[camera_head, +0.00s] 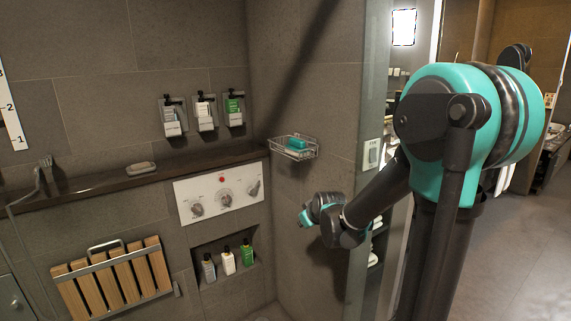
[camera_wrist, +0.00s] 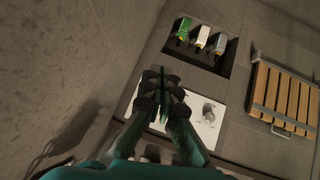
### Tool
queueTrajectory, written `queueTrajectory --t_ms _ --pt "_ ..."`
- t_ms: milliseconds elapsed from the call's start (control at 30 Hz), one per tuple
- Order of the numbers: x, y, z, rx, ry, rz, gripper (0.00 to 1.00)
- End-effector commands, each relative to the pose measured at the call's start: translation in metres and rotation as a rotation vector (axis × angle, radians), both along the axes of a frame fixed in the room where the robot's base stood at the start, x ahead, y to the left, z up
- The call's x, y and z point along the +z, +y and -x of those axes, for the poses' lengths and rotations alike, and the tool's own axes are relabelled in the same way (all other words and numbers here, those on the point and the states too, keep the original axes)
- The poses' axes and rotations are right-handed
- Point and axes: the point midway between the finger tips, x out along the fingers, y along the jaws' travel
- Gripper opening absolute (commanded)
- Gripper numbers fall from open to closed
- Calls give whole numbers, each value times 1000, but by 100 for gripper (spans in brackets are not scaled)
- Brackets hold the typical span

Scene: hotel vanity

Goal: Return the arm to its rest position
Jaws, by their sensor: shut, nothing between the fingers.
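My arm reaches out from the right side of the head view toward the tiled shower corner. My gripper (camera_wrist: 163,82) shows in the wrist view with its dark fingertips together and nothing between them. It is in front of the white control panel (camera_wrist: 205,115), apart from it as far as I can tell. In the head view the wrist end of my arm is left of the glass edge, below the wire soap basket; the fingers are too small to make out there.
The control panel (camera_head: 222,195) has several knobs. A wire basket (camera_head: 293,147) holds a teal item (camera_head: 297,143). Bottles stand in a wall niche (camera_head: 226,276). A ledge (camera_head: 110,177) carries a soap dish (camera_head: 140,168). A slatted wooden seat (camera_head: 115,280) hangs at left. Open floor lies at right.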

Motion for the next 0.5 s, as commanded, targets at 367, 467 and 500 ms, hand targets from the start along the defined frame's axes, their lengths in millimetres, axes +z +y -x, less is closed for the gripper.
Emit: queueTrajectory --t_ms 367,467,500 --pt "-65 -87 194 -387 363 -74 0" --pt "-79 -100 230 -472 423 -83 0" --pt "-83 -103 240 -499 441 -86 0"
